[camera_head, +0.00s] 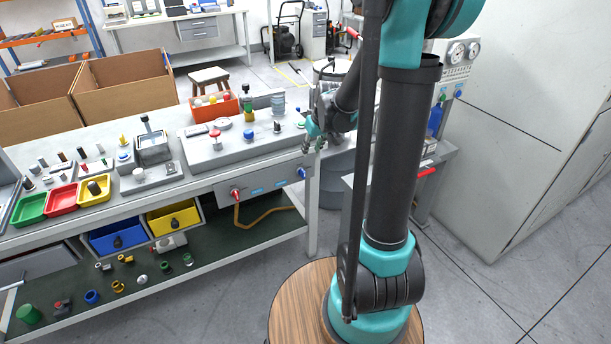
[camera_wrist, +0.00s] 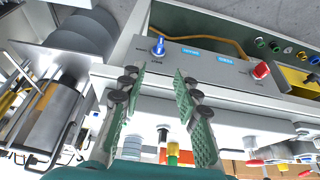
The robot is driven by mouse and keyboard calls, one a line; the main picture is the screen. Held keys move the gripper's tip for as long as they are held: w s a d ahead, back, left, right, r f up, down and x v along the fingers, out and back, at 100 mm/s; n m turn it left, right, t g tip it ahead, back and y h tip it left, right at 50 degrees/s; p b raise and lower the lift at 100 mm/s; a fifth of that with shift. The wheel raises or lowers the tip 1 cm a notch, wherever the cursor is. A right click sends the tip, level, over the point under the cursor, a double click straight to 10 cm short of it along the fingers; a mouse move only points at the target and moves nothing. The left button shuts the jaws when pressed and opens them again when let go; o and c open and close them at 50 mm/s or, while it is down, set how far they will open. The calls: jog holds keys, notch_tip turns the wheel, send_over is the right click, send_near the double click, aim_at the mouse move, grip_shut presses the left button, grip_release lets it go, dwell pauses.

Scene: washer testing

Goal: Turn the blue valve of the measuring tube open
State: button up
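A blue valve (camera_head: 301,173) sits at the right end of the grey front panel (camera_head: 262,186) below the bench top. In the wrist view the blue valve (camera_wrist: 157,46) shows whole, beyond the gap between my fingertips, with printed labels beside it. A measuring tube cannot be made out for certain. My gripper (camera_head: 312,145) is by the right front corner of the bench, above the valve in the picture. In the wrist view my gripper (camera_wrist: 156,78) is open, its green-padded fingers apart with nothing between them. It does not touch the valve.
A red valve (camera_head: 236,194) with an orange hose (camera_head: 262,220) is on the same panel. A red-topped knob (camera_head: 214,133) and a blue knob (camera_head: 249,134) stand on the bench top. Yellow (camera_head: 172,219) and blue bins (camera_head: 118,238) hang below. The floor ahead of the panel is clear.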

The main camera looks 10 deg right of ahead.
aim_at(304, 172)
jog(key=x, duration=1.6)
jog(key=shift+w+f, duration=0.1)
jog(key=shift+c, duration=0.6)
grip_shut()
